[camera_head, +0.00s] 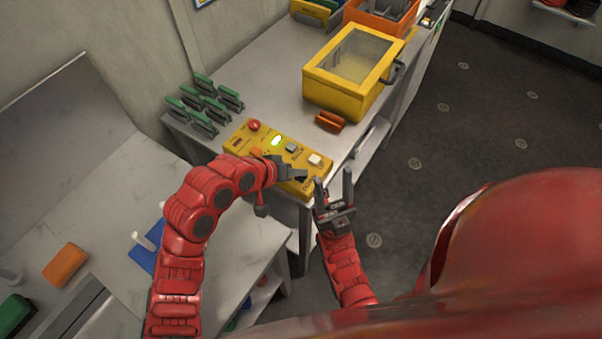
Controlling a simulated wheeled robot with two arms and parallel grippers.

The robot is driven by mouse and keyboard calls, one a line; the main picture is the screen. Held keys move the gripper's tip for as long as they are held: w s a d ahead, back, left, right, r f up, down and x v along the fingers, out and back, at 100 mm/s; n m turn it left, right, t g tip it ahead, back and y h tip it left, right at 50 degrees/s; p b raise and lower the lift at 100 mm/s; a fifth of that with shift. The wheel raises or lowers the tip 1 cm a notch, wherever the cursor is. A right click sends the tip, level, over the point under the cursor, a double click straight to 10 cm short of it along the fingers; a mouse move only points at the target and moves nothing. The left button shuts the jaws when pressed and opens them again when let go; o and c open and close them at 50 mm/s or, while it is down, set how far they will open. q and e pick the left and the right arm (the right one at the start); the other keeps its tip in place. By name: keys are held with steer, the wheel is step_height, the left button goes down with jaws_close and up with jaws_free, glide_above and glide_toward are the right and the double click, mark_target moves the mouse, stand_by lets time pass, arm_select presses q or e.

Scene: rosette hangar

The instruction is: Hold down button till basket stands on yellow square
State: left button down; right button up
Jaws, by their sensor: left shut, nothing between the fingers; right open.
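A yellow control box (238,150) lies on the grey worktop. I cannot make out a basket or a yellow square on the floor.
A yellow case with a clear lid (345,95) and an orange bin (366,20) stand farther along the worktop. Several green clips (205,104) and an orange clip (329,122) lie near the box. The dark floor (480,110) at right is clear.

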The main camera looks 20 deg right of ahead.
mark_target(298, 179)
arm_select(q)
steer(key=shift+r, duration=0.5)
steer(key=shift+r+p, duration=1.6)
steer(key=shift+r, duration=0.9)
stand_by(1.8)
